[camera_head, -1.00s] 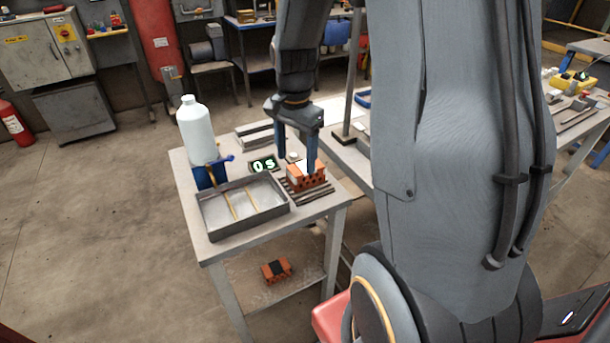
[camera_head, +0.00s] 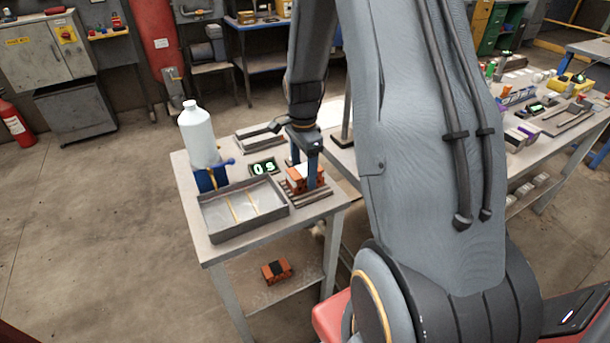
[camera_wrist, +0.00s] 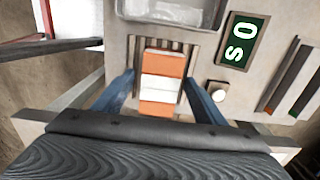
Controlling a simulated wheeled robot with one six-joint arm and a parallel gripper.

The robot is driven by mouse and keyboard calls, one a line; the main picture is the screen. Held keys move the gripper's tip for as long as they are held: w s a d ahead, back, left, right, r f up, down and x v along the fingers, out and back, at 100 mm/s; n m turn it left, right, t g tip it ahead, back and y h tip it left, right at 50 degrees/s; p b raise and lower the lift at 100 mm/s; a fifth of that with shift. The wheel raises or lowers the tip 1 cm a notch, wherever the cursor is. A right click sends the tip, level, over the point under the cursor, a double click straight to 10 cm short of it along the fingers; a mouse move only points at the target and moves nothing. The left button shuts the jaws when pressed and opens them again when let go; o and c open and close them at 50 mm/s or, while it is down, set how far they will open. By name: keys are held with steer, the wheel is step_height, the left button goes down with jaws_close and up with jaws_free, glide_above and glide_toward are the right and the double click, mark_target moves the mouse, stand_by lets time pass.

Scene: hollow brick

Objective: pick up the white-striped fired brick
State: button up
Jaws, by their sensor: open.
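The white-striped fired brick (camera_head: 296,187) is orange with a white band across its middle. It lies on a dark slatted rack (camera_head: 318,193) at the right of the small table, and it also shows in the wrist view (camera_wrist: 163,64). My gripper (camera_head: 302,176) points down over it, fingers open. In the wrist view my blue fingers (camera_wrist: 160,86) stand on either side of the brick, with a visible gap on each side. The near end of the brick is close to my gripper's dark body.
A metal tray (camera_head: 207,222) lies left of the rack. A white bottle (camera_head: 197,135) on a blue stand is behind it. A display reading 0s (camera_head: 264,167) and a small round knob (camera_wrist: 217,87) are near the rack. A black-banded brick (camera_head: 277,270) lies on the lower shelf.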

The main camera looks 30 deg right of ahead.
steer(key=shift+f, duration=0.75)
steer(key=c, duration=1.4)
steer(key=shift+o, duration=0.2)
steer(key=shift+r, duration=0.2)
